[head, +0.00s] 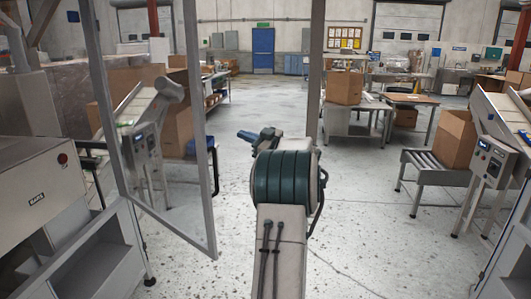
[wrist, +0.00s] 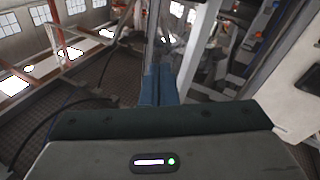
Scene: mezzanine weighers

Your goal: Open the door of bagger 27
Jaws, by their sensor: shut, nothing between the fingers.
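A clear door panel in a grey metal frame (head: 202,150) hangs at the left in the head view, in front of the machines there. It stands at an angle to me, and its lower edge slopes down to the right. I cannot read a number 27 anywhere, so I cannot tell for sure that it is the bagger's door. My gripper (head: 246,136) is right of the panel, its blue fingers pointing left and apart from the frame in the picture. In the wrist view, the blue fingers (wrist: 158,85) are together and empty, with a grey upright close beyond. No handle can be made out.
A slim grey post (head: 316,60) rises just behind my arm. A grey machine (head: 35,180) with a red button stands at the left. A conveyor (head: 436,166) with a carton and a control box (head: 492,160) are at the right. The floor (head: 370,220) right of my arm is clear.

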